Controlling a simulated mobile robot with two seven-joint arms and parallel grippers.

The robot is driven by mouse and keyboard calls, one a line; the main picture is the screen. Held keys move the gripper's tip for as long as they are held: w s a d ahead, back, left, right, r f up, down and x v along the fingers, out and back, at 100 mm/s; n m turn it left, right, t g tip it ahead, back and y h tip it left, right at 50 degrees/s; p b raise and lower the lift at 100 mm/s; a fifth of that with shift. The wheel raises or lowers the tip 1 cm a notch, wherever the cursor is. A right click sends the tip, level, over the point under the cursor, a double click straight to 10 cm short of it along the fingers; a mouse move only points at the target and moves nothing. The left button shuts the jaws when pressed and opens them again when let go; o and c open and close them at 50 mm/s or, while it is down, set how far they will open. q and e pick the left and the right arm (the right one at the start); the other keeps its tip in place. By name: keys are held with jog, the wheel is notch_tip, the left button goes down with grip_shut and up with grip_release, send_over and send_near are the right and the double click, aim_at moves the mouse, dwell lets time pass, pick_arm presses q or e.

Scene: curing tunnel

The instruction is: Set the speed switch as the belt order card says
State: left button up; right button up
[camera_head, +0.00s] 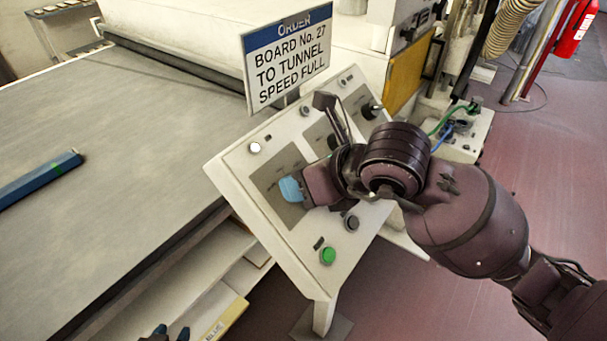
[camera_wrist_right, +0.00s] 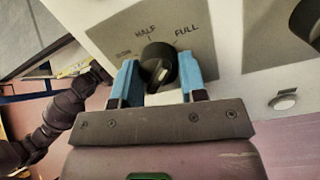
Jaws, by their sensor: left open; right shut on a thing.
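The order card (camera_head: 288,66) stands above the control panel and reads "BOARD No. 27 TO TUNNEL SPEED FULL". My right gripper (camera_head: 291,190) is over the lower left plate of the panel and hides the speed switch in the head view. In the right wrist view the speed switch (camera_wrist_right: 158,64) is a black knob between the blue fingers of my right gripper (camera_wrist_right: 160,82), which is shut on it. HALF and FULL are legible on its plate; the left label is blurred. I cannot tell its exact setting. My left gripper (camera_head: 168,332) is open at the bottom edge.
The sloped panel (camera_head: 232,172) also carries a green button (camera_head: 327,256), a dark button (camera_head: 351,222) and another knob (camera_head: 371,110). A blue board (camera_head: 38,180) lies on the grey belt (camera_head: 120,140) at left. A red extinguisher (camera_head: 575,30) is at the far right.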

pick_arm(q)
jog(key=shift+w+d+r+p, duration=0.1)
jog(key=shift+w+r+p, duration=0.25)
jog(key=shift+r, duration=0.35)
jog(key=shift+w+r+p, duration=0.25)
jog(key=shift+w+r, duration=0.05)
jog(key=shift+r, duration=0.35)
pick_arm(e)
jog(key=shift+m, duration=1.3)
jog(key=o, duration=0.9)
pick_arm(q)
jog(key=shift+s+f, duration=0.1)
jog(key=shift+s, duration=0.15)
pick_arm(e)
jog(key=shift+o, duration=0.2)
jog(key=shift+r, duration=0.1)
pick_arm(q)
jog(key=shift+w+r, duration=0.3)
jog(key=shift+r, duration=0.1)
pick_arm(e)
jog(key=v, duration=1)
jog(key=shift+s+d+r, duration=0.2)
jog(key=shift+s+d, duration=0.05)
